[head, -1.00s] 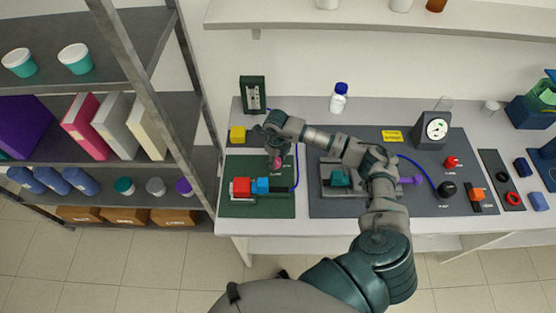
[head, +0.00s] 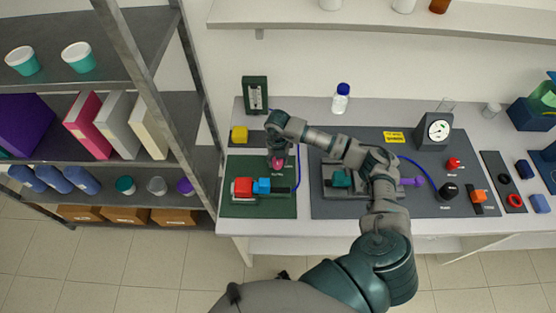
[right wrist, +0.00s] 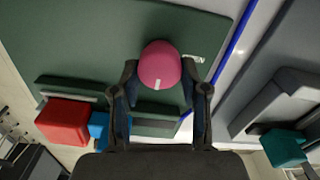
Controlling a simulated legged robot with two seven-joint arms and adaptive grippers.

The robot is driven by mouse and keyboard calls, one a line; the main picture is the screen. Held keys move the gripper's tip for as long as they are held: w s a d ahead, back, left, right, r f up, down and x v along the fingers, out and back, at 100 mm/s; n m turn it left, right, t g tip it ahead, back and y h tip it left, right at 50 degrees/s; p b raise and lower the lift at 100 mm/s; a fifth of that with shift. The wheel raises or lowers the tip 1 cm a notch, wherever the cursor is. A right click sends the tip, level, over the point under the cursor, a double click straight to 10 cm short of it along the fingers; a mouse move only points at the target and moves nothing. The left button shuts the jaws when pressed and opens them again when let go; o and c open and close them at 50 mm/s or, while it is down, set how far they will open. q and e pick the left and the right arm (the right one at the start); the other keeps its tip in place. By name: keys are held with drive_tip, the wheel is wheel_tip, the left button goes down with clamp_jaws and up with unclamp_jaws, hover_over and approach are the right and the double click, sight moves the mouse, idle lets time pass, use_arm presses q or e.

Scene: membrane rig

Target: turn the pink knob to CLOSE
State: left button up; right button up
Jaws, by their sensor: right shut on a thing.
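The pink knob (right wrist: 160,65) stands on the dark green panel in the right wrist view, with its white mark pointing down toward my palm. A small white label (right wrist: 193,59) lies to the right of the knob, too small to read. My right gripper (right wrist: 160,77) is shut on the knob, one finger on each side. In the head view the knob (head: 277,162) shows just below my right gripper (head: 277,152), partly covered. My left gripper is out of view.
A red block (head: 243,186) and a blue block (head: 262,186) sit on the green panel (head: 255,208) in front of the knob. A blue tube (head: 298,172) runs along its right edge. A grey fixture with a teal block (head: 342,179) is under my right arm.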

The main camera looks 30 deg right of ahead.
drive_tip(key=shift+w+d+r, duration=0.1)
drive_tip(key=shift+w+r, duration=0.15)
drive_tip(key=shift+w, duration=0.05)
drive_tip(key=o, duration=1)
drive_tip(key=shift+o, duration=0.7)
drive_tip(key=shift+s+f, duration=0.1)
drive_tip(key=shift+f, duration=0.15)
drive_tip(key=shift+r, duration=0.35)
wheel_tip(320, 180, up, 11)
drive_tip(key=shift+r, duration=0.1)
